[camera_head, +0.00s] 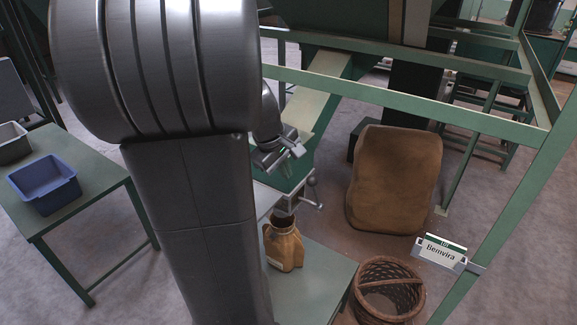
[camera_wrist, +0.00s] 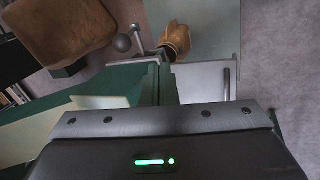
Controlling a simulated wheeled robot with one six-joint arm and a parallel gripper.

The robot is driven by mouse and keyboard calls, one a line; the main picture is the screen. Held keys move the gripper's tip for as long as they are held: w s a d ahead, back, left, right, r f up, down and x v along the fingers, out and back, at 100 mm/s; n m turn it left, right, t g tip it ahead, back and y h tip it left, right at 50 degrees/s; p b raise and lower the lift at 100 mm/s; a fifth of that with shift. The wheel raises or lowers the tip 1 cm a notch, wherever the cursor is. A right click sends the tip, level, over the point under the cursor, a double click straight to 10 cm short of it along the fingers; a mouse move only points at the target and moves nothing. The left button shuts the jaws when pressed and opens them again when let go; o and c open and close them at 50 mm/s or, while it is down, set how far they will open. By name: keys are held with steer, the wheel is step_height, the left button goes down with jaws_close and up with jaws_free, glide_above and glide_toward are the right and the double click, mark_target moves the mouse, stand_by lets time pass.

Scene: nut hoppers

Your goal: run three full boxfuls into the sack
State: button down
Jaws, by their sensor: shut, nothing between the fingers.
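A small tan sack (camera_head: 284,250) stands open-mouthed on a green bench, under the outlet of the green measuring box (camera_head: 294,184). The sack also shows in the wrist view (camera_wrist: 177,38). A pale chute (camera_head: 318,92) slopes down to the box. A lever with a ball knob (camera_head: 311,182) sticks out beside the outlet; the knob shows in the wrist view (camera_wrist: 123,42). A grey plate with a bar handle (camera_wrist: 227,85) lies by the box. My gripper (camera_head: 288,160) is shut and empty, above the box. The inside of the box and the sack's fill are hidden.
A large brown sack (camera_head: 395,180) stands on the floor to the right. A wicker basket (camera_head: 364,303) is in front of it. A green frame (camera_head: 410,105) with a "Bemvira" sign (camera_head: 440,252) borders the right. A blue bin (camera_head: 45,187) and a grey bin (camera_head: 12,148) sit on the left table.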

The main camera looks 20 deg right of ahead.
mark_target(309, 177)
steer(key=w+d+f+p, duration=0.1)
steer(key=w+d+f, duration=0.2)
steer(key=d+f, duration=0.3)
steer(key=shift+w+f+p, duration=0.25)
steer(key=shift+f+p, duration=0.05)
steer(key=shift+f, duration=0.5)
steer(key=shift+w+d+r+p, duration=0.4)
steer(key=shift+w+d, duration=0.15)
steer(key=shift+d, duration=0.05)
steer(key=shift+w+d+r+p, duration=0.35)
steer(key=shift+w+d+r, duration=0.05)
steer(key=shift+w+d, duration=0.15)
steer(key=shift+a+r, duration=0.15)
